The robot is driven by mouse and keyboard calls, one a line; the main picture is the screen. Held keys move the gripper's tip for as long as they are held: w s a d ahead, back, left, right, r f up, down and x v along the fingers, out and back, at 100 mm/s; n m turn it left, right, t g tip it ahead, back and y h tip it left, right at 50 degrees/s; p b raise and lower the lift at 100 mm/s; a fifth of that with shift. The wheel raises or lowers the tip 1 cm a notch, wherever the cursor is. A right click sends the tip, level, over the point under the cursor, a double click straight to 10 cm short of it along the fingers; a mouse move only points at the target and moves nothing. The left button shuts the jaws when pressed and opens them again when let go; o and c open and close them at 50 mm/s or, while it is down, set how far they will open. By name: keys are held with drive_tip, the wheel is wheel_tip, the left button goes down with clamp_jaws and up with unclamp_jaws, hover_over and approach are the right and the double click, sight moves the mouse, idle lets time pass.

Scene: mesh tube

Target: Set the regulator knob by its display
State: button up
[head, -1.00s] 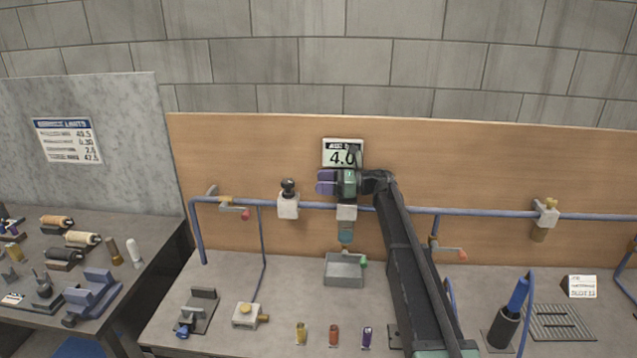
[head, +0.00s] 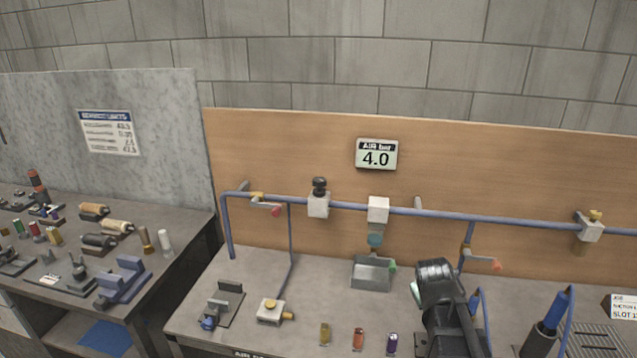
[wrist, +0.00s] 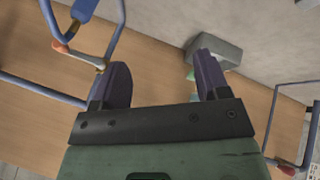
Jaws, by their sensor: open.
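The display (head: 376,158) on the wooden back panel reads "AIR bar 4.0" in the head view. The black regulator knob (head: 319,186) tops a white block (head: 318,206) on the blue pipe, left of and below the display. It stands upright with nothing touching it. My gripper (wrist: 162,78) is open and empty in the wrist view, its two purple fingers wide apart. In the head view my arm's end is low at the right, well apart from the knob; its fingers are not clearly visible there.
A white unit with a bowl (head: 375,239) hangs on the blue pipe (head: 470,216) above a grey tray (head: 370,277). Red-handled valves (head: 276,211) stick out along the pipe. Small coloured cylinders (head: 358,339) stand at the bench front. A limits sign (head: 107,132) hangs at left.

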drive_tip(key=s+a+f+m+g+y, duration=0.1)
drive_tip(key=s+a+f+m+g, duration=0.15)
drive_tip(key=s, duration=0.45)
drive_tip(key=s+a+f+m+g+y, duration=0.1)
drive_tip(key=s+a+g+y, duration=0.15)
drive_tip(key=s, duration=0.45)
drive_tip(key=n+t+h+p, duration=0.2)
drive_tip(key=n+t+h, duration=1.05)
drive_tip(key=n, duration=1.65)
approach(315, 182)
drive_tip(key=d+t+y, duration=0.1)
drive_tip(key=y, duration=0.1)
drive_tip(key=x, duration=1.1)
drive_tip(key=shift+d+r, duration=0.15)
drive_tip(key=shift+r, duration=0.05)
drive_tip(key=shift+s, duration=0.1)
